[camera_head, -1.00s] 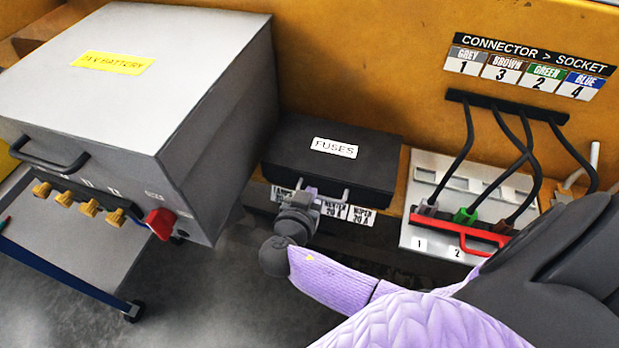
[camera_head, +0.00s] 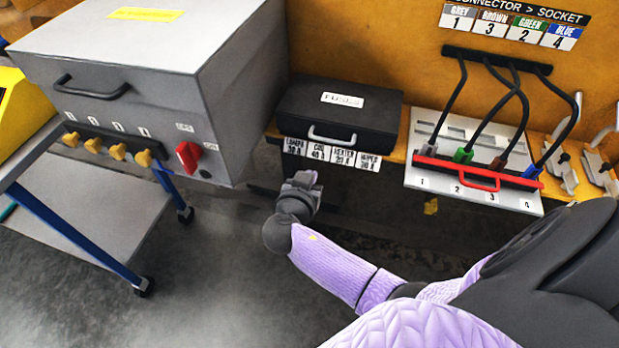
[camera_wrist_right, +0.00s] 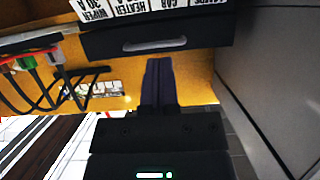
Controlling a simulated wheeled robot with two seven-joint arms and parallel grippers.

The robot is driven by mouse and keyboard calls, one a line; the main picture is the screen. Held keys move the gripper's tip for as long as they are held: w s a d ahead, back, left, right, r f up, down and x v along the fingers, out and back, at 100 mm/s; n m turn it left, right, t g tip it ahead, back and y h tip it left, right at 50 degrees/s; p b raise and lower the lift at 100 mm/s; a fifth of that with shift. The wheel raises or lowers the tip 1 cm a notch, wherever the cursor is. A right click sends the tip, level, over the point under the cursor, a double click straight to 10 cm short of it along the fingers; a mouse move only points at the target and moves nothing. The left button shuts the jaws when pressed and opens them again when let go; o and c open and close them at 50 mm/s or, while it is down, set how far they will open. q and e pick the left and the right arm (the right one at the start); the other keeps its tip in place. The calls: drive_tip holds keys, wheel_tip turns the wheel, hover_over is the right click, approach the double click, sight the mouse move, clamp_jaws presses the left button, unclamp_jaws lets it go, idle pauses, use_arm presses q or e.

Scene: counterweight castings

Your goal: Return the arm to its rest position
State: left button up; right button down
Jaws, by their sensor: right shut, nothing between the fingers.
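My right arm, in a lilac sleeve (camera_head: 330,264), comes in from the lower right of the head view. Its dark gripper (camera_head: 306,179) is below the fuse labels in the picture, in front of the shelf. In the right wrist view the two fingers (camera_wrist_right: 158,82) are together with nothing between them, and they point toward the black fuse box (camera_wrist_right: 150,40), which appears upside down. My left arm is not in view.
The grey battery box (camera_head: 150,45) stands on a blue-legged cart (camera_head: 98,228) at left. The closed fuse box (camera_head: 335,112) sits on the yellow shelf. Cables run to a socket panel (camera_head: 425,192) with a red bar (camera_head: 478,176). Grey floor is open below my gripper.

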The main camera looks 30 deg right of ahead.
drive_tip(key=s+a+f+n+g+y, duration=0.1)
drive_tip(key=s+f+n+g+y, duration=0.2)
drive_tip(key=s+f, duration=0.55)
drive_tip(key=s+a+f+n+g+y, duration=0.1)
drive_tip(key=s+a+f+n+y, duration=0.3)
drive_tip(key=f, duration=0.7)
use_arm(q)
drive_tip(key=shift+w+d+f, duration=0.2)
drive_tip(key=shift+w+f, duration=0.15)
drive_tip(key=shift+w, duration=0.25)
use_arm(e)
drive_tip(key=s+f+n+g+y, duration=0.1)
drive_tip(key=s+f, duration=0.3)
drive_tip(key=s, duration=0.8)
drive_tip(key=s+f+n+g+y, duration=0.2)
drive_tip(key=s+f+n+g, duration=0.1)
drive_tip(key=s, duration=0.9)
wheel_tip(320, 180, down, 2)
drive_tip(key=shift+a+f+n, duration=0.2)
drive_tip(key=shift+a+n, duration=0.2)
drive_tip(key=shift+n, duration=0.3)
